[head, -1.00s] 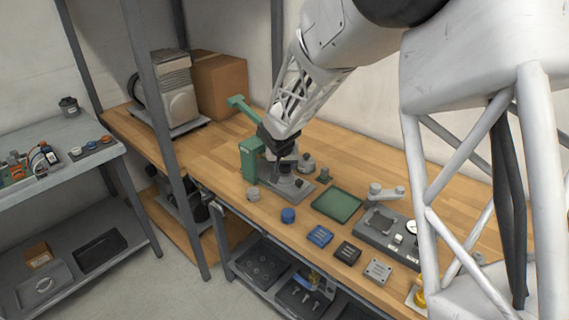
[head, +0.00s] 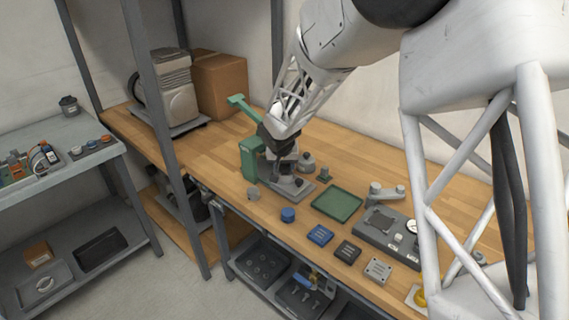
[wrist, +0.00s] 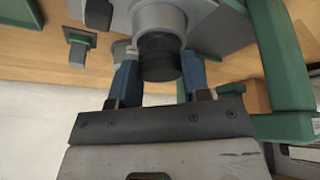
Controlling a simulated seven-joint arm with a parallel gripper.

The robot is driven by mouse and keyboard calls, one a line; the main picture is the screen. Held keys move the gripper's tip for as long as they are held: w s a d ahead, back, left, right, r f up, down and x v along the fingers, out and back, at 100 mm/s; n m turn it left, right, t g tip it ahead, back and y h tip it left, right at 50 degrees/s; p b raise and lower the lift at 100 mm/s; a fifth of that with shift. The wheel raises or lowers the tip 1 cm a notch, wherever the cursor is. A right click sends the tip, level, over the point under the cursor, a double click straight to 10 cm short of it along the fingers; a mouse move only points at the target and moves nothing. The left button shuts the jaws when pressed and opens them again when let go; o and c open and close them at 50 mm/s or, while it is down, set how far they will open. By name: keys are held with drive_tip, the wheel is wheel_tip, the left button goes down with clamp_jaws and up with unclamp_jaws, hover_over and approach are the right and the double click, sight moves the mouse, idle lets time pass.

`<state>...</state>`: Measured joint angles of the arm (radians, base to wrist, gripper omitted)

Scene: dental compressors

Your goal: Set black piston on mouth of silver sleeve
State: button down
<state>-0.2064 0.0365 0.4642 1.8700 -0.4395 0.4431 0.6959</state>
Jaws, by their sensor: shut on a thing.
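The black piston (wrist: 160,62) is between the blue-tipped fingers of my gripper (wrist: 158,74) in the wrist view. The silver sleeve (wrist: 158,18) is directly against the piston's far end in that view; I cannot tell whether the piston touches its mouth or sits slightly in it. In the head view my gripper (head: 279,150) points down over the grey base of the green press (head: 250,160), and the light sleeve (head: 287,167) shows just under it. The piston is mostly hidden there by the gripper.
The green press column stands close left of my gripper. A grey cylinder (head: 253,194), a blue cap (head: 288,215), a green tray (head: 337,205) and a gauge fixture (head: 388,235) are on the bench. Small blocks line the front edge.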

drive_tip(key=shift+f, duration=0.55)
idle(1.9)
drive_tip(key=shift+c, duration=0.6)
unclamp_jaws()
drive_tip(key=shift+r, duration=0.15)
drive_tip(key=shift+w+r, duration=0.1)
drive_tip(key=shift+r, duration=3.4)
drive_tip(key=shift+r, duration=0.1)
